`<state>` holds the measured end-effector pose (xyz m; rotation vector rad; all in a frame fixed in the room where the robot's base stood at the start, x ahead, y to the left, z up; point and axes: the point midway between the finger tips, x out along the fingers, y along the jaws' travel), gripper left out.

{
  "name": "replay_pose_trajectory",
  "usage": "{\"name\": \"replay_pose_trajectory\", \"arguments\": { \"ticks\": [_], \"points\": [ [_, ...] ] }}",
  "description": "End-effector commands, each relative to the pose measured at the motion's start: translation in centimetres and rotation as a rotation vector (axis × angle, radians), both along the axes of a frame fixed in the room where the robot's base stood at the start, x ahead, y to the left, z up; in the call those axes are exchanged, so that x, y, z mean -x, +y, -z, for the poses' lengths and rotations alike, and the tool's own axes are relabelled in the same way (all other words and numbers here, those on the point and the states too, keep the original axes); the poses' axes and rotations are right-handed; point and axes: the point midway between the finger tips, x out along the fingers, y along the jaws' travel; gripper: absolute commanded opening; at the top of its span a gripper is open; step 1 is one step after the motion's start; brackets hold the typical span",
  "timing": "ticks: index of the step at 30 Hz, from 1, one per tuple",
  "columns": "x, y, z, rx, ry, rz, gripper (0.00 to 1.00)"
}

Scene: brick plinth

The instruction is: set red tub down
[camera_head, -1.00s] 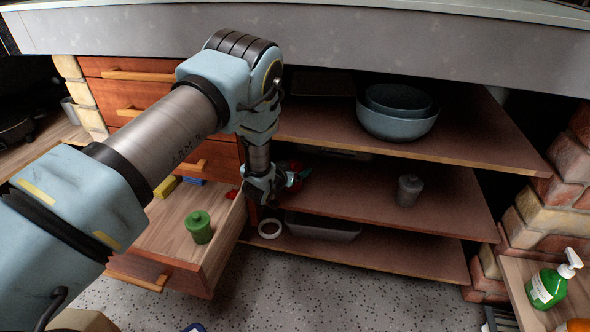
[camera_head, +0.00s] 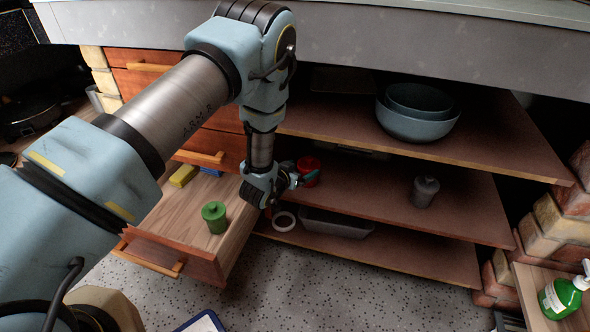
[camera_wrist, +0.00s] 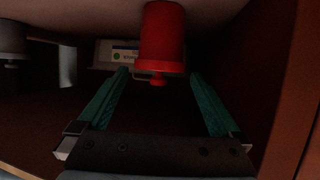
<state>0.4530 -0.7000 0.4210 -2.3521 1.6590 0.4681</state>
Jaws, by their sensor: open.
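The red tub (camera_head: 308,171) stands upright on the middle shelf (camera_head: 370,195), near its left end. In the wrist view, which is upside down, the red tub (camera_wrist: 163,38) has its lid knob pointing down the picture. My gripper (camera_head: 297,181) is just left of the tub in the head view. In the wrist view my gripper (camera_wrist: 158,73) is open, its two green fingers spread wide. The tub is beyond the fingertips, centred between them, and nothing is held. Part of the tub is hidden by the gripper in the head view.
A grey tub (camera_head: 424,191) stands farther right on the middle shelf. Blue-grey bowls (camera_head: 418,126) sit on the shelf above. A grey tray (camera_head: 335,222) and a white tape roll (camera_head: 284,221) are below. An open drawer with a green tub (camera_head: 214,217) is at left.

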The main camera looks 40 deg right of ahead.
Motion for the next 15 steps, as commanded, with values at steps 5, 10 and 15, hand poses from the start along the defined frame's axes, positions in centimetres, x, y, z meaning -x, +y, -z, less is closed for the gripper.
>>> {"name": "replay_pose_trajectory", "arguments": {
  "ticks": [5, 10, 15],
  "points": [
    [0.9, 2.7, -1.2, -0.001, 0.001, -0.001, 1.0],
    [1.4, 3.8, -1.7, 0.0, 0.0, 0.0, 1.0],
    [1.4, 4.0, -1.7, 0.0, 0.0, 0.0, 1.0]
  ]
}}
